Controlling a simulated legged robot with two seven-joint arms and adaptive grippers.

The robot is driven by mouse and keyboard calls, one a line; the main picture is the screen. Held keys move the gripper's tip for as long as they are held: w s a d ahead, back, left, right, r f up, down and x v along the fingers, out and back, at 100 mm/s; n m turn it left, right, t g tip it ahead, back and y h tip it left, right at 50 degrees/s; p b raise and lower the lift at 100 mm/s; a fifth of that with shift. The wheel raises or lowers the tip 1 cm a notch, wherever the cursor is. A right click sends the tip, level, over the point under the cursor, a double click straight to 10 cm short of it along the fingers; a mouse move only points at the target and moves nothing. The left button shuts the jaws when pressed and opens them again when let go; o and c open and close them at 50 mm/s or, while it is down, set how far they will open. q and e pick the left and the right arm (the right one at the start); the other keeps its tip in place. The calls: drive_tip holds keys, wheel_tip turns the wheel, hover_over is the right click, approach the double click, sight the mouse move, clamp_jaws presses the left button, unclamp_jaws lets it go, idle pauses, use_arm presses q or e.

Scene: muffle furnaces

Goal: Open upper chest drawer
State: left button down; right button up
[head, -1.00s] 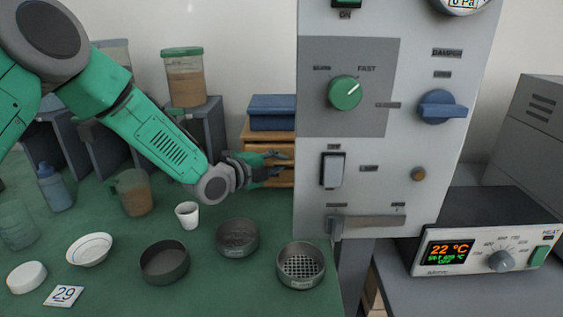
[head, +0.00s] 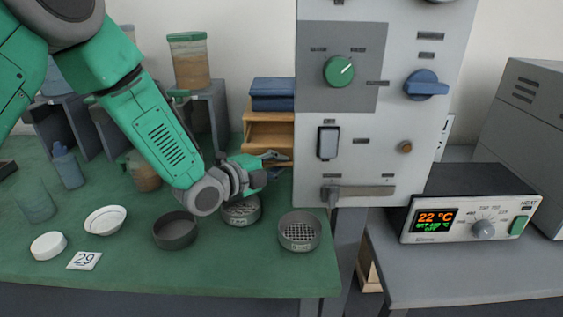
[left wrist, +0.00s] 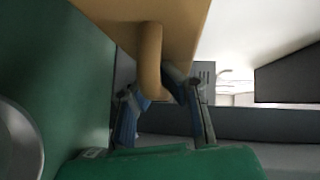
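The small wooden chest (head: 256,116) stands at the back of the green bench, with blue boxes on top. Its upper drawer (head: 268,135) is partly out, showing its pale inside. My left gripper (head: 270,166) is at the front of this drawer and hides part of the chest. In the left wrist view a rounded wooden handle (left wrist: 151,55) hangs between the blue fingers of the left gripper (left wrist: 152,95), which seem closed around it; the exact contact is partly hidden. My right gripper is not in view.
The grey control panel (head: 385,135) stands close to the right of the chest. Sieves (head: 299,232), a dark dish (head: 175,231) and a white bowl (head: 105,219) lie in front. A grey stand with a jar (head: 189,62) is to the left.

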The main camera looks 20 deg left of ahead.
use_arm(q)
drive_tip(key=c, duration=1.6)
unclamp_jaws()
drive_tip(key=shift+s, duration=0.25)
drive_tip(key=shift+s+a+r, duration=0.1)
drive_tip(key=shift+s+a, duration=0.05)
drive_tip(key=v, duration=1.2)
